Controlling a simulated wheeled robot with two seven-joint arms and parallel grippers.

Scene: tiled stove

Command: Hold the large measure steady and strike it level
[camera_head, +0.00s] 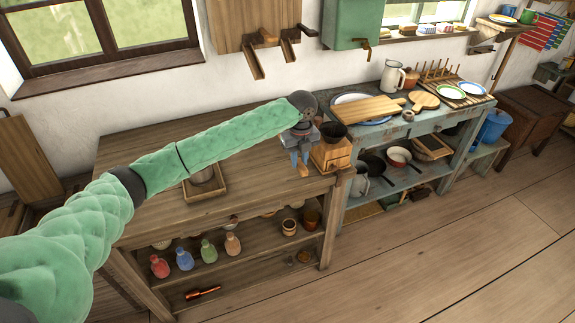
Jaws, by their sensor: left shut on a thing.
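My left arm reaches in from the left over the wooden worktable (140,160). My left gripper (299,160) points down near the table's right end. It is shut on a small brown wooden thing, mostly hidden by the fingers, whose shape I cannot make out. Just right of the gripper stands a wooden box mill (331,155) with a dark bowl-shaped top (333,131). A round grey vessel (202,174), perhaps the large measure, stands in a square wooden tray (206,192) left of the gripper and apart from it. My arm partly covers it. My right gripper is not in view.
Small coloured bottles (184,259) and pots stand on the shelf below. A blue-grey bench (410,128) at the right holds a cutting board (365,109), a white jug (393,76) and plates. The wooden tabletop behind my arm is clear. Floor is free in front.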

